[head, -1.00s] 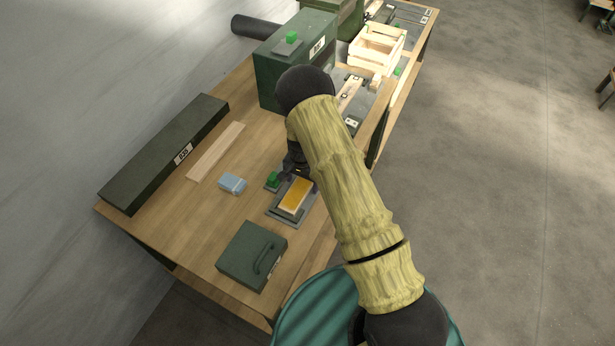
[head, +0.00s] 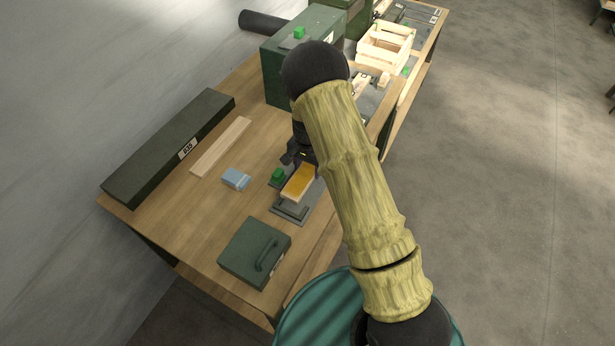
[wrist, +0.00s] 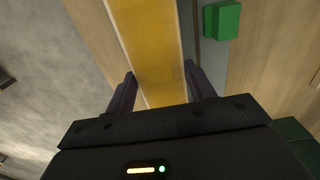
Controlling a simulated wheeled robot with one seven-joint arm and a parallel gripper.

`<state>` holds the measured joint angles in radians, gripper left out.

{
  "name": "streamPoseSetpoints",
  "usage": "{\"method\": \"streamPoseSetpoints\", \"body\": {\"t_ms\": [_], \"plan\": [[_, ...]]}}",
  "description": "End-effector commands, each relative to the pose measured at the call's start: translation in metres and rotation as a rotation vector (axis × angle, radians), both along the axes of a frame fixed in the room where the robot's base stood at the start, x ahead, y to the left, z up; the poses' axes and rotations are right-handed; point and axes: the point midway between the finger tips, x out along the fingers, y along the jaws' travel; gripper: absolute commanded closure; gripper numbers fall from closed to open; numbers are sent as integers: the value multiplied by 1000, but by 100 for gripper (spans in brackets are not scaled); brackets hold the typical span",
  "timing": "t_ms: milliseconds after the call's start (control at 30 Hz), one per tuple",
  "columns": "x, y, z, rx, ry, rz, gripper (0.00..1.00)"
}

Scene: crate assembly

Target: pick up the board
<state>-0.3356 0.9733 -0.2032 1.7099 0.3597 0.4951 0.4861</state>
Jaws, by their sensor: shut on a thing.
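The board (head: 298,184) is a short flat piece with a yellow-orange face and pale edges. In the head view it is just above a grey fixture (head: 289,212) near the table's front edge. My gripper (wrist: 160,78) is shut on the board, with one dark finger on each side of it in the wrist view. The yellow face (wrist: 148,40) runs up out of the top of that view. In the head view my arm hides part of the gripper.
A green block (head: 278,175) stands on the fixture close by the board. A blue box (head: 235,178), a green case (head: 254,250), a pale plank (head: 220,146) and a long dark green box (head: 168,148) lie around. A wooden crate (head: 384,48) is at the back.

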Motion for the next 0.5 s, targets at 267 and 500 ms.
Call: {"method": "streamPoseSetpoints", "body": {"t_ms": [267, 500], "plan": [[0, 0, 38, 0, -2, 0, 72], [0, 0, 44, -1, 0, 0, 72]]}}
